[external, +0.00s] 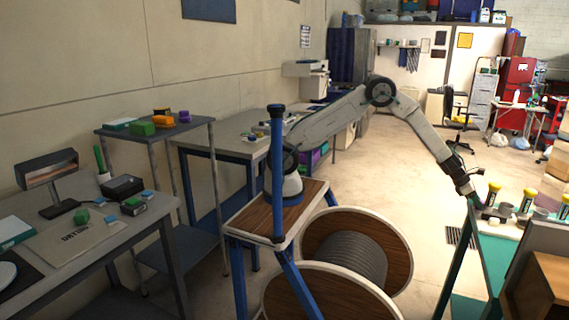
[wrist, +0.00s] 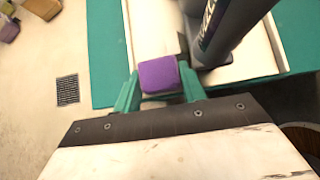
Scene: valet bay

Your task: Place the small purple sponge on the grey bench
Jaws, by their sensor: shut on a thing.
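My gripper (wrist: 160,84) is shut on a small purple sponge (wrist: 157,73), which sits between the green fingers in the wrist view. The sponge is over or at a pale tray on a teal surface; whether it touches the tray is unclear. In the external view my gripper (external: 476,198) is at the left edge of the teal-topped table (external: 497,252) at the right, and the sponge is too small to make out. A grey bench (external: 110,238) stands at the left, with a second grey-topped bench (external: 222,135) farther back along the wall; which one is meant is unclear.
In the wrist view a dark bottle-like object (wrist: 228,28) stands close right of the sponge. Yellow-capped bottles (external: 526,198) stand on the teal table. The left bench holds a lamp (external: 50,172), boxes and a mat. A cable reel (external: 350,262) stands beside my base. Open floor lies between.

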